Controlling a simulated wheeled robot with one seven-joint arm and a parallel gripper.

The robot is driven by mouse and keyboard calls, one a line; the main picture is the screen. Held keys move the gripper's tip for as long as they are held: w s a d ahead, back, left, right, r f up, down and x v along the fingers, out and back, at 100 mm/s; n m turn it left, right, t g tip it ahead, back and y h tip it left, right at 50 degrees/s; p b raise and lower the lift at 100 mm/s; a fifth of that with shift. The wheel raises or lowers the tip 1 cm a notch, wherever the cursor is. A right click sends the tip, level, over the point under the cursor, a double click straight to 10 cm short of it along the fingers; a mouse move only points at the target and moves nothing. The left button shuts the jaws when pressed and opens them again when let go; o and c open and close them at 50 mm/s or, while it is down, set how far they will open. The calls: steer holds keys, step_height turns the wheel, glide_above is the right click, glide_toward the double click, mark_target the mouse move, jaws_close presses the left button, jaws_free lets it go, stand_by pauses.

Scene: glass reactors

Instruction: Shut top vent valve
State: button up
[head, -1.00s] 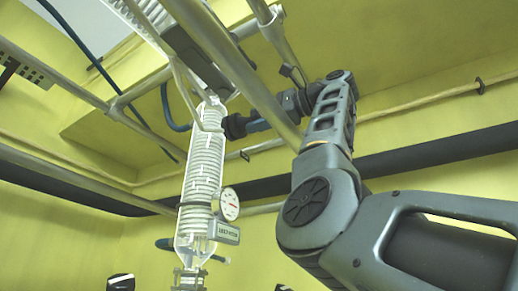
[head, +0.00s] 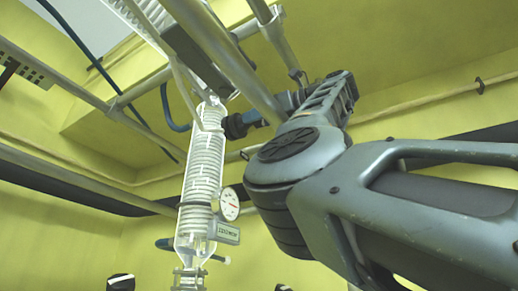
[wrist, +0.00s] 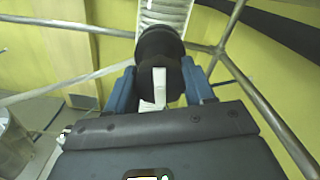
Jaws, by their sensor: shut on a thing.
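The top vent valve (wrist: 160,45) is a dark round body with a white lever (wrist: 159,85), seen in the wrist view at the end of a white coiled glass column. My fingers partly hide the contact with the lever.
Metal frame bars (head: 225,60) run diagonally close to my arm and the column. A round gauge (head: 229,204) and a label box (head: 224,232) are on the condenser below. A blue hose (head: 170,110) hangs left of the valve. Yellow walls stand behind.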

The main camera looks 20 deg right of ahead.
steer(key=shift+f+m, duration=0.15)
steer(key=shift+m, duration=0.95)
steer(key=o, duration=1)
steer(key=shift+o, duration=0.2)
steer(key=shift+s+d, duration=0.1)
